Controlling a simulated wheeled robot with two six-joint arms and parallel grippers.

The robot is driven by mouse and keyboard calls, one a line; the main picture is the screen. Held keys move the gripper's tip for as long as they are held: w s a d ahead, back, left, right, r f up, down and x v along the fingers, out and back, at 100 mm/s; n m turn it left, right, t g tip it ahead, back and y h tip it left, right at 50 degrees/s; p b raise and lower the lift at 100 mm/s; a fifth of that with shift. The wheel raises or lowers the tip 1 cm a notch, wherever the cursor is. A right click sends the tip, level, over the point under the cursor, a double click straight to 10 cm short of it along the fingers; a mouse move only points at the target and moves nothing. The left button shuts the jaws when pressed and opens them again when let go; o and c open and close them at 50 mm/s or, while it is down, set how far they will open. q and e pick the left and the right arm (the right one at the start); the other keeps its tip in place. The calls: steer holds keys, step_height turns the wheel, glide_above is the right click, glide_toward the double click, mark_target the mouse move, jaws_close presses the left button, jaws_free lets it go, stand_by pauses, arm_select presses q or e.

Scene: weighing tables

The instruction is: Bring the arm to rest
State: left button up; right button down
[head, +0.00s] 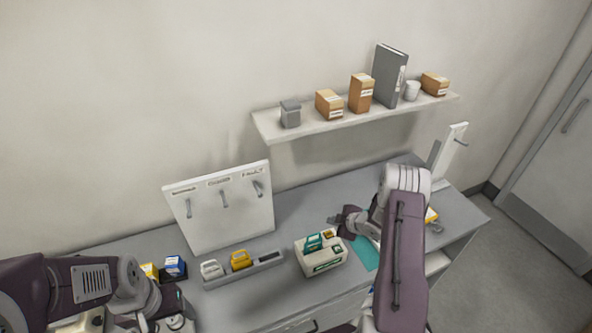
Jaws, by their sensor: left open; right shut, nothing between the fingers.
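My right arm reaches in from the bottom right. My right gripper (335,220) is shut and empty, held over the table (305,205) behind the teal mat (366,254). My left arm comes in from the left edge. My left gripper (178,308) is low at the bottom left, near the table's front left part, open, with its fingers hard to make out. A cream device with a teal handle (320,256) stands on the table between the two grippers, left of the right arm.
A grey rack (268,260) holds a white and a yellow piece. Blue and yellow boxes (173,266) stand near my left gripper. A white hook board (232,215) stands behind. A wall shelf (270,128) carries boxes, a binder and a cup. The table's middle back is clear.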

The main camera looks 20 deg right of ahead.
steer(key=shift+w+a+f+b, duration=0.55)
steer(key=shift+a+b, duration=0.15)
steer(key=shift+b, duration=0.25)
steer(key=w+a+r+n+t+b, duration=0.1)
steer(key=w+a+r+b, duration=0.1)
steer(key=a+r+b, duration=0.35)
steer(key=w+a+r+t+b, duration=0.1)
steer(key=w+a+r+b, duration=0.1)
steer(key=a+b, duration=0.55)
steer(key=s+f+m+g+h+b, duration=0.1)
steer(key=s+f+m+g, duration=0.3)
steer(key=s, duration=1.1)
steer(key=s+a+f+m+g+h+b, duration=0.1)
steer(key=s+f+m+g+b, duration=0.3)
steer(key=s+m, duration=0.5)
steer(key=s+f+g, duration=0.1)
steer(key=s+f, duration=0.1)
steer(key=s, duration=0.3)
steer(key=shift+s+a+m+g, duration=0.25)
steer(key=shift+s+m+g, duration=0.05)
steer(key=shift+s, duration=0.1)
